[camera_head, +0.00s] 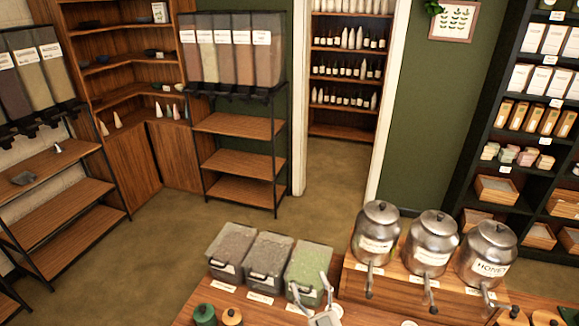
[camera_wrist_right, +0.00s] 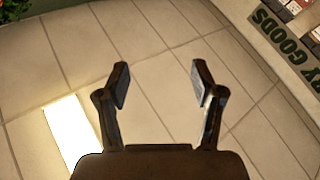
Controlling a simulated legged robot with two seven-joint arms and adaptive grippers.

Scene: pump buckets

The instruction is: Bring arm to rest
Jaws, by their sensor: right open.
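My right gripper (camera_head: 310,284) shows at the bottom middle of the head view, in front of the green-filled bin (camera_head: 308,264) and overlapping it in the picture. In the right wrist view the same gripper (camera_wrist_right: 160,78) has its two dark fingers spread wide, with nothing between them. Pale floor tiles (camera_wrist_right: 165,30) lie beyond the fingers. My left gripper is in neither view.
A wooden counter (camera_head: 190,312) holds the bins and, on a raised wooden stand (camera_head: 350,278), three steel urns (camera_head: 432,245) with taps. Lidded jars (camera_head: 205,314) stand at the front edge. Shelves (camera_head: 240,160) line the back. A "GOODS" sign (camera_wrist_right: 280,40) shows in the wrist view.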

